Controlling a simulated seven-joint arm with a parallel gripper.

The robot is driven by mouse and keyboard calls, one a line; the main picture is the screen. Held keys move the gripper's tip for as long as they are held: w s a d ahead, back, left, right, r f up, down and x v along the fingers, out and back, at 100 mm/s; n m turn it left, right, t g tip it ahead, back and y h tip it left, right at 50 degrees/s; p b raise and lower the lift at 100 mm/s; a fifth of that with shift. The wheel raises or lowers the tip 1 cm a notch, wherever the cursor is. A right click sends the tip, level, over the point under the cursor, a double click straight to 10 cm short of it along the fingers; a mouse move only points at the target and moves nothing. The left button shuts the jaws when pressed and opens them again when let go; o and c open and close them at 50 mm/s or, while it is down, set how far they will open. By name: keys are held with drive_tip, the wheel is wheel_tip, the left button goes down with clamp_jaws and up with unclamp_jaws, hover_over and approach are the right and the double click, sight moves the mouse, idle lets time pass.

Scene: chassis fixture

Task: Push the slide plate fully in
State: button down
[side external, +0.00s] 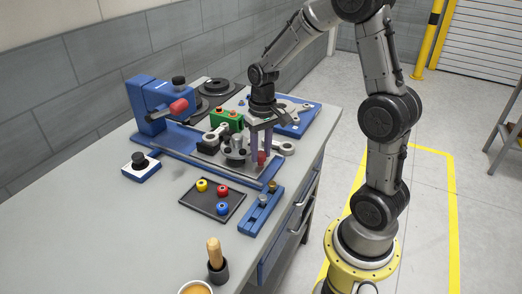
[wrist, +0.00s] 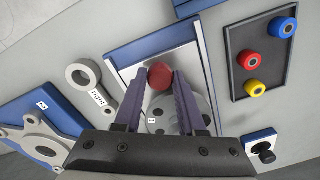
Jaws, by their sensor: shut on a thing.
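The slide plate (side external: 208,158) is a grey metal plate lying in a blue fixture base (side external: 185,150) on the bench. In the wrist view the bare metal of the plate (wrist: 190,58) shows beside and beyond the fingers, with a blue strip beyond it. A red knob (side external: 262,158) stands at the plate's near right part, and it also shows in the wrist view (wrist: 161,75). My gripper (side external: 261,160) points down with its purple fingers on either side of the red knob, shut on it. The fingers and gripper body hide part of the plate.
A black tray (side external: 211,210) with red, yellow and blue rollers and a blue rail block (side external: 261,212) lie in front. A blue press with a red handle (side external: 179,107) stands at left. A green block (side external: 227,120) and a grey link (wrist: 83,75) are close by.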

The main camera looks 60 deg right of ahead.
sight(215, 144)
drive_tip(key=shift+w+r, duration=0.1)
idle(0.3)
drive_tip(key=w, duration=1.5)
drive_tip(key=shift+w, duration=0.25)
drive_tip(key=c, duration=0.8)
unclamp_jaws()
drive_tip(key=shift+w, duration=0.1)
drive_tip(key=shift+c, duration=0.2)
drive_tip(key=o, duration=0.3)
drive_tip(key=shift+s, duration=0.2)
drive_tip(key=shift+o, duration=0.2)
wheel_tip(215, 144, up, 14)
drive_tip(key=shift+d, duration=0.15)
drive_tip(key=shift+s, duration=0.1)
